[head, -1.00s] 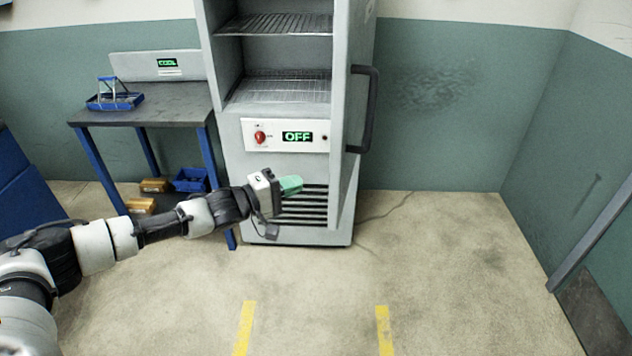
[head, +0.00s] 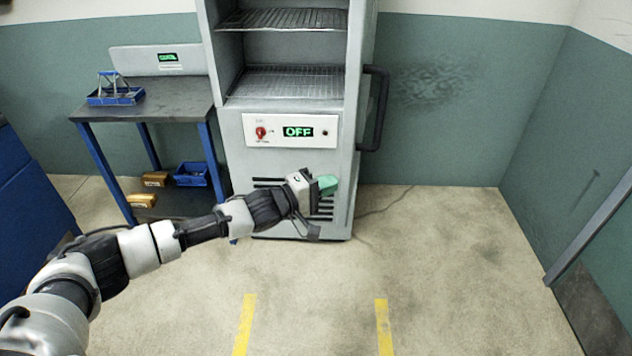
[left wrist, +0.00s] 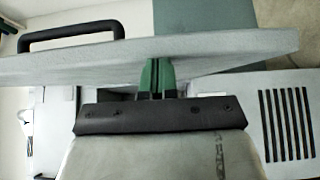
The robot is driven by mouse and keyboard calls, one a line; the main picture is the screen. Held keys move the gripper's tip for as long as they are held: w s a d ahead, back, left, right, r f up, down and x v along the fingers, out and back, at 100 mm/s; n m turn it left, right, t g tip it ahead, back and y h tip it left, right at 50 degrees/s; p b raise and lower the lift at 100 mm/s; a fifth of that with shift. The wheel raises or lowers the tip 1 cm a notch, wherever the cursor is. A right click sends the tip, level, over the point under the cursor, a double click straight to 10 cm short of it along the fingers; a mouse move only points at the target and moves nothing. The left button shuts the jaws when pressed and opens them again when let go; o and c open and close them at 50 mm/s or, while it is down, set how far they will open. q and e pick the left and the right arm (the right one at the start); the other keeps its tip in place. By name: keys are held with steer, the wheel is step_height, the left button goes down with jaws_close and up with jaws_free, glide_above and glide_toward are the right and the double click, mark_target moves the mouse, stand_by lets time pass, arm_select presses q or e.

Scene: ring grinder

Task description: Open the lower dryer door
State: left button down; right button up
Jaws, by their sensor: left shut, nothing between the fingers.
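The grey dryer cabinet (head: 232,150) stands with its front open, showing wire racks (head: 285,82) and a panel reading OFF (head: 298,131). Its door (head: 354,110) stands swung out at the right side, seen nearly edge-on, with a black handle (head: 376,108) on its outer face. My left gripper (head: 328,185), with green fingers, is shut and empty, low by the door's inner side. In the left wrist view the shut fingers (left wrist: 158,77) reach the grey door slab (left wrist: 220,50); they seem to touch it. The handle (left wrist: 70,34) shows there at left. My right gripper is not in view.
A dark-topped table (head: 165,100) with blue legs stands left of the dryer, bearing a blue tray (head: 115,98). Yellow boxes (head: 154,179) and a blue bin (head: 191,174) sit below. The floor right of the dryer is clear, apart from a cable.

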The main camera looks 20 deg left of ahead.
arm_select(q)
steer(key=w+d+y+b, duration=0.1)
steer(key=w+d, duration=0.1)
steer(key=d, duration=0.9)
steer(key=w+d+n+t+y+b, duration=0.1)
steer(key=w+d, duration=0.2)
steer(key=d, duration=0.8)
steer(key=shift+w+d+n, duration=0.15)
steer(key=shift+d+n, duration=0.1)
steer(key=shift+n, duration=0.05)
steer(key=shift+a, duration=0.1)
